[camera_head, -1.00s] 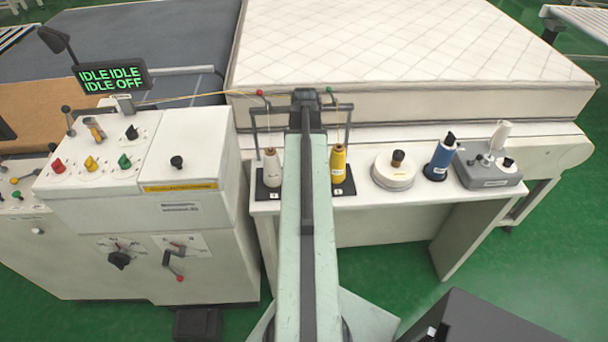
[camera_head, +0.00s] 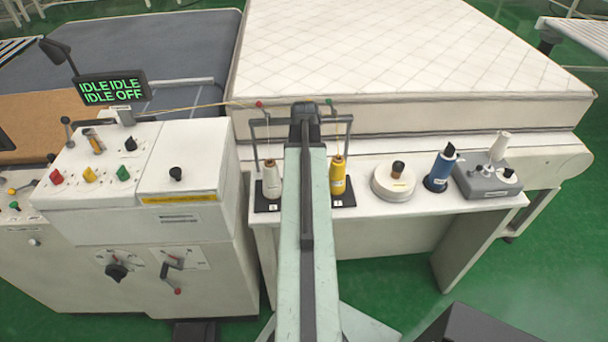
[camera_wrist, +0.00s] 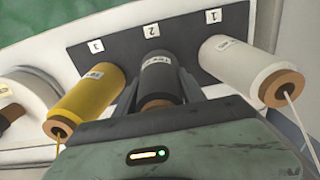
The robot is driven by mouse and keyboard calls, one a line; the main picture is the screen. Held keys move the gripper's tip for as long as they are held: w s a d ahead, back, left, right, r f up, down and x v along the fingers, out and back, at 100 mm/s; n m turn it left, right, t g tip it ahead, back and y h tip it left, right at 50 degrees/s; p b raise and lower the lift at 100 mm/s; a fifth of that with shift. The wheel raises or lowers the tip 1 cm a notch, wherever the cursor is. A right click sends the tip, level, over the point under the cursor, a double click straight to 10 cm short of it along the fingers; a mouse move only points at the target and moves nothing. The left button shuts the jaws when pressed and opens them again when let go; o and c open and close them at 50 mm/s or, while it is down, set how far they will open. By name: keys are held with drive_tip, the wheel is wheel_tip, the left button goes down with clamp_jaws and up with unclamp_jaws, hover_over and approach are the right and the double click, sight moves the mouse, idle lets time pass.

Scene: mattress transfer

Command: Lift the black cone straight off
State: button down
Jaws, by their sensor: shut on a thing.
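The black cone (camera_wrist: 163,75) is in the wrist view, between the jaws of my gripper (camera_wrist: 161,90), by the mark 2 of the dark rack plate (camera_wrist: 120,43). The jaws are shut on it. I cannot tell whether its far end touches the plate. A yellow cone (camera_wrist: 88,102) stands to its left by mark 3, and a white cone (camera_wrist: 245,68) to its right by mark 1. In the head view my arm hides the black cone; the white cone (camera_head: 271,181) and the yellow cone (camera_head: 337,177) show on either side.
Thin threads run from the white and yellow cones. Dark thread guide posts (camera_head: 254,146) rise behind the rack. A white round pot (camera_head: 393,183), a blue cone (camera_head: 440,168) and a grey box (camera_head: 487,181) stand to the right. A control cabinet (camera_head: 180,218) stands at left, a mattress (camera_head: 400,108) behind.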

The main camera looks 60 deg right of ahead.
wheel_tip(320, 180, up, 9)
drive_tip(key=p, duration=0.8)
drive_tip(key=shift+r, duration=0.15)
